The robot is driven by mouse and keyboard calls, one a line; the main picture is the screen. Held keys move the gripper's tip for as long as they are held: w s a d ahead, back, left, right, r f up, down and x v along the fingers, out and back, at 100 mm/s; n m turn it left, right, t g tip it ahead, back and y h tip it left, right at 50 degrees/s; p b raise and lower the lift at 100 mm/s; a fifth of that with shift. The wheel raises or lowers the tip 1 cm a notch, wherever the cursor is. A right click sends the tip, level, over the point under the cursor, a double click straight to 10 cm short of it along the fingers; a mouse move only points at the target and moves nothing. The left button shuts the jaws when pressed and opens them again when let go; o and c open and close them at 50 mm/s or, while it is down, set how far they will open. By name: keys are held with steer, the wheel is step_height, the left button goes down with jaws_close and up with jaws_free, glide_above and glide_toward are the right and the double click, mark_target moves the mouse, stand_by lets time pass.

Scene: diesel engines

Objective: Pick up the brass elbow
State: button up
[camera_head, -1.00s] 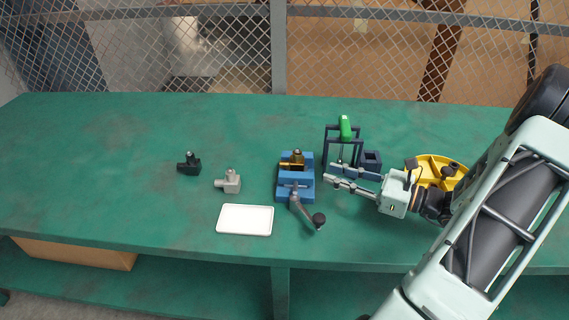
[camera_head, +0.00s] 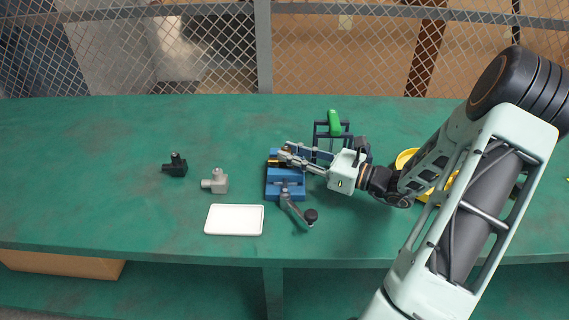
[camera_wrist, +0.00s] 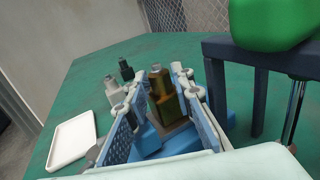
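The brass elbow (camera_wrist: 163,102) stands upright in the blue vise (camera_head: 285,191). In the wrist view it is between the two fingers of my gripper (camera_wrist: 158,88), with a gap to the left finger; the right finger is close, and I cannot tell if it touches. In the head view my gripper (camera_head: 288,154) reaches over the vise from the right and covers most of the elbow; only a bit of brass (camera_head: 273,162) shows. The fingers are apart.
A grey elbow (camera_head: 216,182) and a black elbow (camera_head: 175,165) stand left of the vise. A white tray (camera_head: 234,220) lies in front. The vise's crank handle (camera_head: 297,210) sticks out forward. A dark frame with a green part (camera_head: 334,121) stands close behind my gripper.

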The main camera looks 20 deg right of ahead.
steer(key=shift+w+a, duration=0.15)
jaws_close()
steer(key=shift+r, duration=0.15)
